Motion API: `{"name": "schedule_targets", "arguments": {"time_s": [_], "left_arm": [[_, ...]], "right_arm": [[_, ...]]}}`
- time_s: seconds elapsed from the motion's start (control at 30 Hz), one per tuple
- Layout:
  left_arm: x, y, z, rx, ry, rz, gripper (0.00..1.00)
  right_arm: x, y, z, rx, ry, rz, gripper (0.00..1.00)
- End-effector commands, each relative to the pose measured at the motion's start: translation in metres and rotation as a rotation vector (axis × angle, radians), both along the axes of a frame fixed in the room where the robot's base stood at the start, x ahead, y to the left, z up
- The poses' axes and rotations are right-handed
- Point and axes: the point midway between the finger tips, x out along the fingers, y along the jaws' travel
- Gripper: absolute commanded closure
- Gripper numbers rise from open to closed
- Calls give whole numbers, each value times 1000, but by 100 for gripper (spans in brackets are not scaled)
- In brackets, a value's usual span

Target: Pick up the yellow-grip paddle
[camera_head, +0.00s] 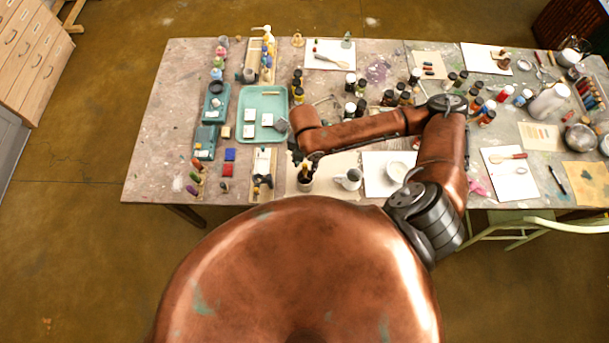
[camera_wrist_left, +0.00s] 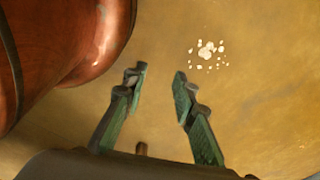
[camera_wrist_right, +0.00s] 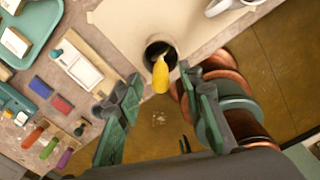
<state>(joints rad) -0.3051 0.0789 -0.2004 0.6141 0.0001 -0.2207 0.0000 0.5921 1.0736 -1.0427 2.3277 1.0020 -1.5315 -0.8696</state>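The yellow-grip paddle (camera_wrist_right: 160,76) stands in a dark cup (camera_wrist_right: 161,50), its yellow grip pointing up toward the right wrist camera. In the head view the cup (camera_head: 305,184) is near the front edge of the table, with a bit of yellow above it. My right gripper (camera_wrist_right: 161,78) is open, and the yellow grip shows between its fingertips without visible contact on either side. In the head view my right gripper (camera_head: 304,160) hangs just over the cup. My left gripper (camera_wrist_left: 161,74) is open and empty above the floor, outside the head view.
A white mug (camera_head: 350,179) stands close to the right of the cup. A teal tray (camera_head: 284,97) with white tiles lies behind it to the left. Red and blue blocks (camera_head: 229,154) and small bottles stand left. The table's front edge is close to the cup.

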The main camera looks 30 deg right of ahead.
Motion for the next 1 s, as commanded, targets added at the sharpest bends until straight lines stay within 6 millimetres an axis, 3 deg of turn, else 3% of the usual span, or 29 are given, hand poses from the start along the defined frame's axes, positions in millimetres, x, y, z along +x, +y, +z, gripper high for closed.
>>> {"name": "schedule_targets", "arguments": {"time_s": [0.2, 0.5, 1.0], "left_arm": [[9, 0, 2, 0, -12, -1, 74], [12, -1, 2, -1, -17, -2, 74], [9, 1, 2, 1, -12, -2, 74]], "right_arm": [[-1, 1, -29, 0, 1, 2, 65], [0, 1, -33, 0, 0, 4, 66], [0, 2, -32, 1, -1, 4, 100]]}}
